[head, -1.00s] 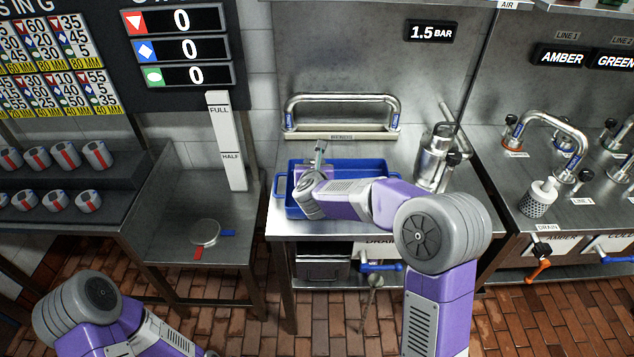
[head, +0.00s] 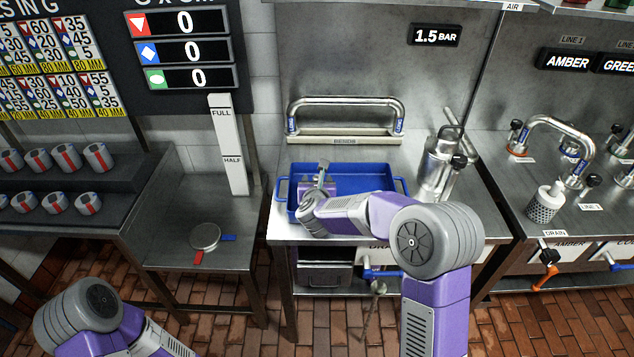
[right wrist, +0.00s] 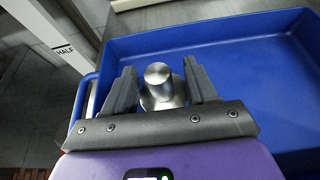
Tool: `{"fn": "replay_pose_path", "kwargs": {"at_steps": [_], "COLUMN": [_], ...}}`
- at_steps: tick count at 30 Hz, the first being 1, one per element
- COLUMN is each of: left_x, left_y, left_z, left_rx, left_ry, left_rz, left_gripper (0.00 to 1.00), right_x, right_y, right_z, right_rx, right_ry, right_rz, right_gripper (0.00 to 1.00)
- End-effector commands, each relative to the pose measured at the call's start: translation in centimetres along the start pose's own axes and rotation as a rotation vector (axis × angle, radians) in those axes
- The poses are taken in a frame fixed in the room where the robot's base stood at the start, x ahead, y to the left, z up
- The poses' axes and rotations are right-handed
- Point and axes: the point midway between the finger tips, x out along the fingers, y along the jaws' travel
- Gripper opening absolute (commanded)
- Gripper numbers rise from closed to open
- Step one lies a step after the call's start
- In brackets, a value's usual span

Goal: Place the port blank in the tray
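The port blank (right wrist: 160,82) is a shiny metal piece with a round knob on a wider flange. It sits between the two grey fingers of my right gripper (right wrist: 160,88), which flank the flange closely. In the head view the port blank (head: 323,168) shows upright, over the left part of the blue tray (head: 365,178). My right gripper (head: 319,184) points into the tray. The tray floor (right wrist: 235,75) is otherwise bare in the right wrist view. The underside of the blank is hidden by the gripper. My left gripper is outside the view.
A side table at left holds a round disc (head: 205,237) and a white level gauge (head: 229,145). Valve fittings (head: 548,200) stand at far right.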

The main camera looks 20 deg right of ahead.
Motion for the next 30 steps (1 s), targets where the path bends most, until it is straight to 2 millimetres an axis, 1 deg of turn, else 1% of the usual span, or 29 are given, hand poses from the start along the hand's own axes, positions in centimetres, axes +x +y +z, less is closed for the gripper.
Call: {"fn": "replay_pose_path", "kwargs": {"at_steps": [6,10,14,21,24,27,30], "left_x": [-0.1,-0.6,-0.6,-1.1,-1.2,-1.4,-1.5], "left_y": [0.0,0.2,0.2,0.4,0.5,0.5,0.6], "left_z": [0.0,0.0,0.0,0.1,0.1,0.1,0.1], "left_rx": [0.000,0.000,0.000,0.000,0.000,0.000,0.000], "left_ry": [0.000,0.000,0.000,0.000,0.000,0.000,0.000], "left_rz": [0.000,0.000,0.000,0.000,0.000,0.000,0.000], "left_gripper": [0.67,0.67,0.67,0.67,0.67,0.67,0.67], "right_x": [0.0,-0.2,-2.3,-7.6,-9.5,-10.9,-11.7], "right_y": [0.0,0.0,0.1,0.1,0.0,0.0,0.1], "right_z": [0.0,0.4,0.4,0.5,0.4,0.3,0.3], "right_rx": [0.000,-0.001,-0.001,0.000,-0.001,0.000,0.000], "right_ry": [0.000,0.001,0.000,-0.002,-0.001,-0.001,-0.001], "right_rz": [0.000,0.000,0.002,0.003,0.002,0.001,0.002], "right_gripper": [0.57,0.57,0.57,0.57,0.57,0.57,0.57]}}
